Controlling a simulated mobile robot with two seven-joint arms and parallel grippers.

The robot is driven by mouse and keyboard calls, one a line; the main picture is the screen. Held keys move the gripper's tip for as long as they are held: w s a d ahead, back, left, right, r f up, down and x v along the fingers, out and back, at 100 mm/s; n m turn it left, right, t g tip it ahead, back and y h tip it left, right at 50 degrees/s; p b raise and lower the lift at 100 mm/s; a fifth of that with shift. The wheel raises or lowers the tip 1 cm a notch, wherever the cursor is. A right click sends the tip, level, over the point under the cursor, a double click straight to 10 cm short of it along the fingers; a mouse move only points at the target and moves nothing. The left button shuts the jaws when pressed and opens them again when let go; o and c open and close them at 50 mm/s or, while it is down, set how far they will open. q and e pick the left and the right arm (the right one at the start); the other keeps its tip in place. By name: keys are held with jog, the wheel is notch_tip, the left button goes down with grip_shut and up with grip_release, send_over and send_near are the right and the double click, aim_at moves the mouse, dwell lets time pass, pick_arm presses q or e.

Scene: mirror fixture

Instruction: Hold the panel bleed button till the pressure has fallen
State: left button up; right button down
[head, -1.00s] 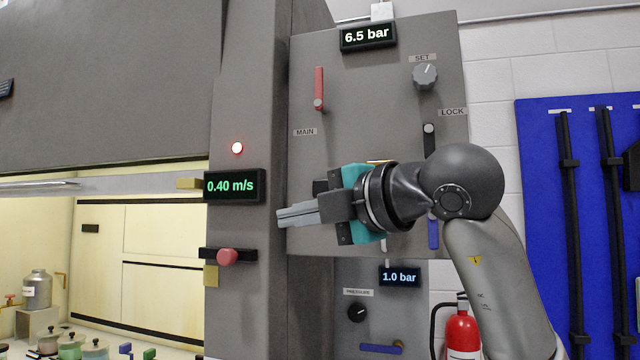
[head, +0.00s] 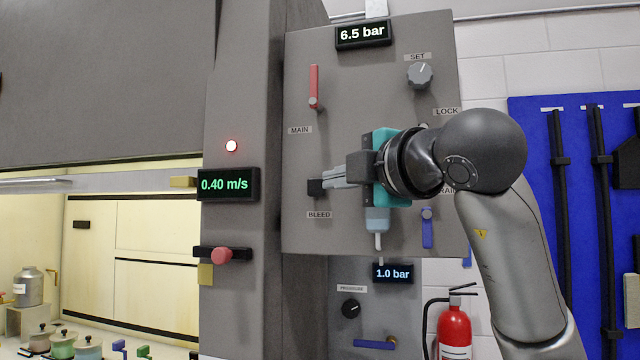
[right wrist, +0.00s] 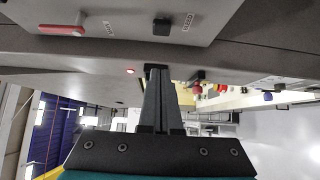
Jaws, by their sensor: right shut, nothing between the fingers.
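The bleed button (head: 316,188) is a dark block on the grey panel (head: 375,85), above its BLEED label. In the right wrist view the black button (right wrist: 161,27) stands out from the panel, apart from the fingertips. The panel's display (head: 362,34) reads 6.5 bar. My right gripper (head: 326,178) is shut and empty. In the head view its fingertips are just right of the button and slightly above it. In the right wrist view its fingers (right wrist: 156,70) lie together. My left gripper is not in view.
A red MAIN lever (head: 314,87) and a SET knob (head: 419,75) are higher on the panel. A blue-handled lever (head: 427,230) is at lower right. A lower display (head: 393,273) reads 1.0 bar. The fume hood column (head: 240,110) stands left, with a 0.40 m/s display.

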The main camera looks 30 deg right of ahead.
aim_at(320, 186)
jog(key=w+d, duration=0.1)
jog(key=w, duration=0.2)
jog(key=w+p, duration=0.1)
jog(key=w, duration=0.2)
jog(key=w+d+p, duration=0.1)
jog(key=w, duration=0.2)
jog(key=shift+d, duration=0.35)
jog(key=shift+w+d+p, duration=0.35)
jog(key=shift+d+p, duration=0.05)
jog(key=shift+d, duration=0.1)
jog(key=shift+w+d, duration=0.5)
jog(key=shift+d, duration=0.1)
jog(key=shift+d+r, duration=0.25)
jog(key=shift+r, duration=0.05)
dwell(1.4)
